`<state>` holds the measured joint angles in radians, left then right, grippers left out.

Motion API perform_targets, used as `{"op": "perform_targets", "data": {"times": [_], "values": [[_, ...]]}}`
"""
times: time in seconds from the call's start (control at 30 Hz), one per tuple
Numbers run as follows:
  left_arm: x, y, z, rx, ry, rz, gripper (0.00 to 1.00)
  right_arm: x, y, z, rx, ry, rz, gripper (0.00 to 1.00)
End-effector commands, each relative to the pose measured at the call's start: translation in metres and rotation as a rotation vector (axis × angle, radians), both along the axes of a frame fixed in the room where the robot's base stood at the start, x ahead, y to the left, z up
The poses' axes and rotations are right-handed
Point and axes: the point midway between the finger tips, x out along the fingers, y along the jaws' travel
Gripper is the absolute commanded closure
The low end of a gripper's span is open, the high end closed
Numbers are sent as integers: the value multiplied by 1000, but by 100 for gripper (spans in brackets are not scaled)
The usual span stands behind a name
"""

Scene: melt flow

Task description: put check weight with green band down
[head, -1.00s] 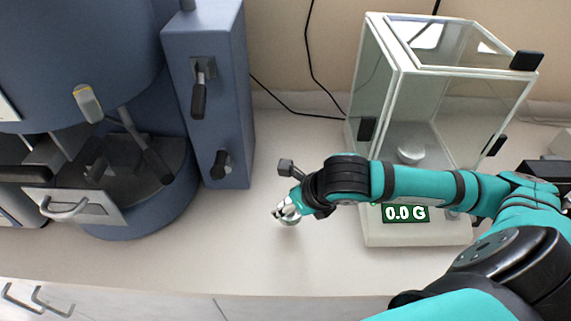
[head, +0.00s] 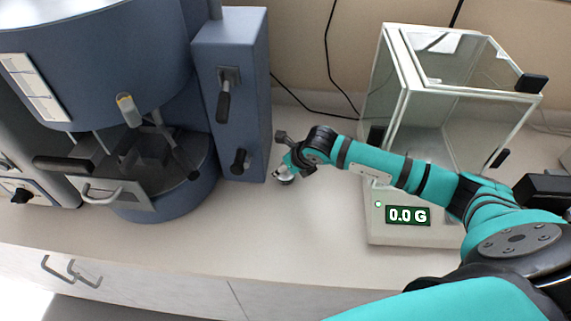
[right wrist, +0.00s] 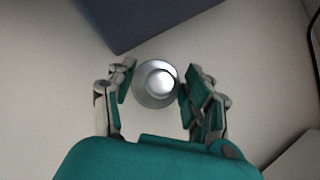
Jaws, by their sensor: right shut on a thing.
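The check weight (right wrist: 158,83) is a silver, round piece with a bright knob, seen from above in the right wrist view. It also shows small in the head view (head: 284,180), low over or on the counter; I cannot tell whether it touches. No green band can be made out. My right gripper (right wrist: 156,88) is shut on the weight, with a finger on each side. In the head view my right gripper (head: 287,173) is close to the foot of the blue column. My left gripper is out of view.
The blue machine (head: 110,40) with its column (head: 240,110) stands left of my right gripper. A glass-walled balance (head: 400,237) reading 0.0 G stands to the right, partly behind my arm. Black cables run along the wall. The counter (head: 300,235) in front is clear.

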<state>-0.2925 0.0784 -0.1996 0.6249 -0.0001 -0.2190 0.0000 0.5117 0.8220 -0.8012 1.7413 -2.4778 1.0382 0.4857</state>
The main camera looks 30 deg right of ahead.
Motion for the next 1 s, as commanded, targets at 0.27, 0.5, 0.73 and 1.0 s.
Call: {"op": "perform_targets", "data": {"times": [0.27, 0.5, 0.73, 1.0], "values": [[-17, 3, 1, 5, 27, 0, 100, 1, 0, -4, 1, -6, 1, 100], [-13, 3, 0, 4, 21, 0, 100, 0, 0, -6, 0, -2, -1, 32], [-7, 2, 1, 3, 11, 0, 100, 0, 0, -6, 0, -2, -1, 25], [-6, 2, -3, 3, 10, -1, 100, -7, -3, 6, 0, -5, 0, 25]]}}
